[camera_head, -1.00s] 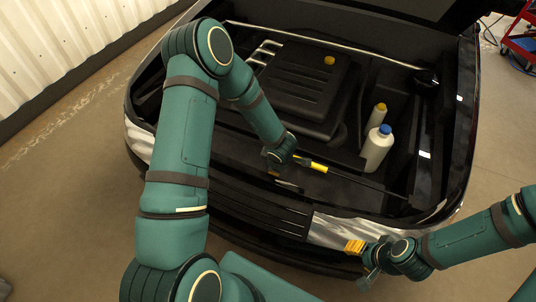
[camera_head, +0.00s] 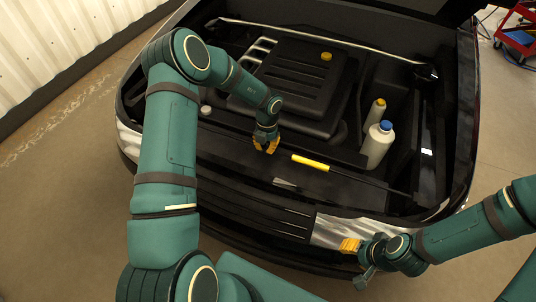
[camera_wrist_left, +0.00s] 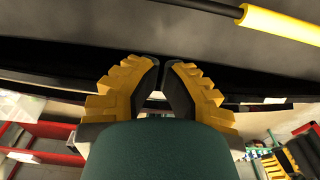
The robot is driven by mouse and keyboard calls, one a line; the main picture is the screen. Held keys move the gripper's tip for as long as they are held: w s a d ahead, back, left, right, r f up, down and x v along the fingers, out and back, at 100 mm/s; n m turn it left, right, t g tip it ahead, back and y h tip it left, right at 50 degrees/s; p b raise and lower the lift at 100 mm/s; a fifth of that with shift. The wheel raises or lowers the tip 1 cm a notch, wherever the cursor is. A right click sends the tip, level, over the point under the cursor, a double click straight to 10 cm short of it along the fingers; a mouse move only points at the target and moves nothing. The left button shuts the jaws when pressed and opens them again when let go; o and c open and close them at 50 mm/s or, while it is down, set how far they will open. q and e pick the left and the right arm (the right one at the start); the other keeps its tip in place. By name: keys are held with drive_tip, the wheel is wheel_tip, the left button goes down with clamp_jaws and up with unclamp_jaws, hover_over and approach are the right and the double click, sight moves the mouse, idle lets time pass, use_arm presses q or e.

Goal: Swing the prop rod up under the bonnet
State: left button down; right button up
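The prop rod (camera_head: 372,181) lies low along the front of the engine bay, a thin dark rod with a yellow grip (camera_head: 310,162) at its left end. The grip also shows at the upper right of the left wrist view (camera_wrist_left: 281,22). My left gripper (camera_head: 266,147) hangs left of the grip, apart from it. Its yellow-backed fingers have a small gap with nothing between them; they also show in the left wrist view (camera_wrist_left: 165,66). My right gripper (camera_head: 351,246) is by the right headlight, its finger gap unclear. The bonnet is not clearly visible.
A dark engine cover (camera_head: 300,80) with a yellow cap fills the middle of the bay. A white blue-capped bottle (camera_head: 377,148) and a yellow-capped one (camera_head: 373,117) stand right of it. A silver bar (camera_head: 320,40) crosses behind. A red cart (camera_head: 517,40) stands far right.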

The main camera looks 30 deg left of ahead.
sight(265, 170)
use_arm(q)
drive_tip(key=shift+f, duration=0.1)
drive_tip(key=f+b, duration=0.1)
drive_tip(key=f, duration=0.5)
drive_tip(key=s+f+b, duration=0.1)
drive_tip(key=f, duration=0.2)
drive_tip(key=shift+f+b, duration=0.3)
drive_tip(key=shift+f, duration=0.1)
drive_tip(key=shift+w+r, duration=0.3)
drive_tip(key=shift+w, duration=0.25)
drive_tip(key=shift+w+r, duration=0.25)
drive_tip(key=shift+w, duration=0.3)
drive_tip(key=shift+w+r+b, duration=0.3)
drive_tip(key=shift+w+r, duration=0.3)
drive_tip(key=shift+w, duration=0.05)
drive_tip(key=shift+a+r, duration=0.1)
